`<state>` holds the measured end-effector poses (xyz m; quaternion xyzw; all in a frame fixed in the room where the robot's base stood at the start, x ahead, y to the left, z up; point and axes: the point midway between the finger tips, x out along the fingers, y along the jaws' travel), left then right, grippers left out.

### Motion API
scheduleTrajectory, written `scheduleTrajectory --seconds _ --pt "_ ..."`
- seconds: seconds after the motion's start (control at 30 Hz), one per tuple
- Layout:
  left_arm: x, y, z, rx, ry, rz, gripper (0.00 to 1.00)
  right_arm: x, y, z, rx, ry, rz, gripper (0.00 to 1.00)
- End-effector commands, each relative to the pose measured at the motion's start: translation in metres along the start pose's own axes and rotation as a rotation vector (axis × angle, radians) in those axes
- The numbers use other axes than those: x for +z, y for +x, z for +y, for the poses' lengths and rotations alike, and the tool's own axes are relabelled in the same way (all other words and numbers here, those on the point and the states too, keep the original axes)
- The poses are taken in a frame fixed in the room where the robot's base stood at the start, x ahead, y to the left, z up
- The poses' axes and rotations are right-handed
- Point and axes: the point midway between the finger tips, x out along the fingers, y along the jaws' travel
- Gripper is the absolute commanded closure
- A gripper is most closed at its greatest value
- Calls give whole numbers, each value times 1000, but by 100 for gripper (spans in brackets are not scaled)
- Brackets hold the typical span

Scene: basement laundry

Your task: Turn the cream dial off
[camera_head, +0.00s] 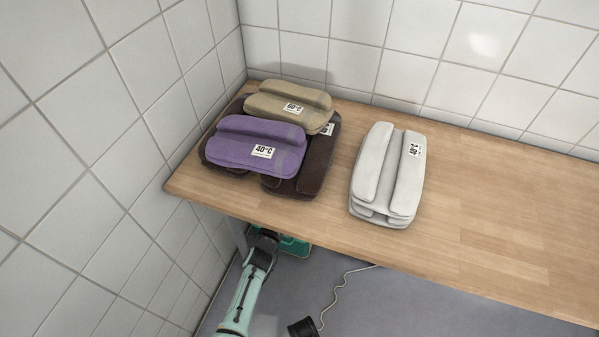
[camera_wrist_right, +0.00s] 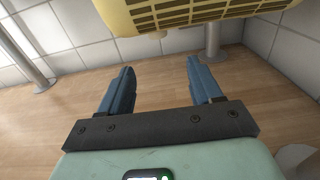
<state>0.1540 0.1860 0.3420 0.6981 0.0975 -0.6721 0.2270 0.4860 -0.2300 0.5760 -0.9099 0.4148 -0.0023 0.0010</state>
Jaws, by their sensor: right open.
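No dial can be made out for sure in either view. In the right wrist view a small pale round part (camera_wrist_right: 157,35) juts from the underside of a yellow housing (camera_wrist_right: 190,10); I cannot tell whether it is the cream dial. My right gripper (camera_wrist_right: 160,80) is open and empty, its two blue fingers apart, below and in front of the housing. My left gripper (camera_head: 265,241) is at the front edge of the wooden worktop in the head view; its fingers are too unclear to read.
The worktop (camera_head: 480,205) carries purple (camera_head: 250,150), tan (camera_head: 285,105) and dark brown (camera_head: 320,160) folded textiles, and a white stack (camera_head: 385,180). Its right part is clear. Tiled walls close the left and back. Metal posts (camera_wrist_right: 212,45) stand by the yellow housing. A cord (camera_head: 335,295) hangs below.

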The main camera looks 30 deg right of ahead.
Motion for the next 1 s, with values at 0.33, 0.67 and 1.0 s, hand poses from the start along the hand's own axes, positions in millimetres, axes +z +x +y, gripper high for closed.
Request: scheduleTrajectory --seconds 0.33,0.67,1.0 --pt "28 19 -22 -43 -29 -97 57 2 70 4 6 -2 -2 36" --pt "50 28 -39 -77 -54 -176 57 2 120 3 4 -2 -4 36" --pt "54 28 -42 -83 -58 -191 57 1 127 3 4 -4 -3 36"
